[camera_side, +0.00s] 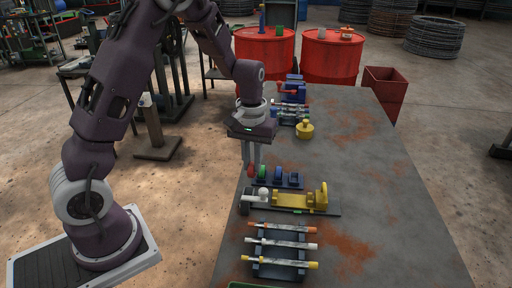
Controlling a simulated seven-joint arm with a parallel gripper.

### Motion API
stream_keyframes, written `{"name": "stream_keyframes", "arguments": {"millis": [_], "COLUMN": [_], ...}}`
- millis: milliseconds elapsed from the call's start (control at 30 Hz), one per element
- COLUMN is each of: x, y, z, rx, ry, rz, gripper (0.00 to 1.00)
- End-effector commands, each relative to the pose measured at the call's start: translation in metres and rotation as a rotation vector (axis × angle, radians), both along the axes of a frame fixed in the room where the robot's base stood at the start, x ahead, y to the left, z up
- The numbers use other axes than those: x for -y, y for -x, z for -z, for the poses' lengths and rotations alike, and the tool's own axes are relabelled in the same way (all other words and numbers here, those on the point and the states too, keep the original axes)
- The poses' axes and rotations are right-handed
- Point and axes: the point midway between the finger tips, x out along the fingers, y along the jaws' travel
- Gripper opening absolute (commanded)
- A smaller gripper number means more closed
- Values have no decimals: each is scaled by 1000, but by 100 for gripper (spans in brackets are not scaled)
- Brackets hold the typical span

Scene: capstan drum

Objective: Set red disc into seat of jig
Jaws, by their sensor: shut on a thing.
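My gripper (251,164) points straight down over the left edge of the table, with its fingers closed on a small red disc (253,171). The red disc is at the left end of a dark blue rack (291,185); I cannot tell whether it touches the rack. A green disc (262,169) and a blue disc (278,173) stand upright in the rack beside it. In front of the rack is a yellow jig (292,200) on a grey plate, with an upright yellow block at its right end. Its seat is too small to make out.
A stand with several rods (281,253) lies nearest the camera. A yellow knobbed weight (304,130) and a blue vise-like device (294,88) stand farther back. Red drums (333,58) stand beyond the table (385,195), whose right side is clear.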

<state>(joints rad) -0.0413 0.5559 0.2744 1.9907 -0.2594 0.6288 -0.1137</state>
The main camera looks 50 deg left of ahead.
Motion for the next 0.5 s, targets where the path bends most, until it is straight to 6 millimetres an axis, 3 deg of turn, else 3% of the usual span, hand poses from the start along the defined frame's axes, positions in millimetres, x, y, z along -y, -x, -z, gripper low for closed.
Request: {"name": "stream_keyframes", "arguments": {"millis": [133, 500], "x": [-14, -15], "y": [7, 7], "z": [17, 60], "rx": [-3, -4], "ry": [-8, -7], "rz": [-177, -187], "gripper": [0, 0]}}
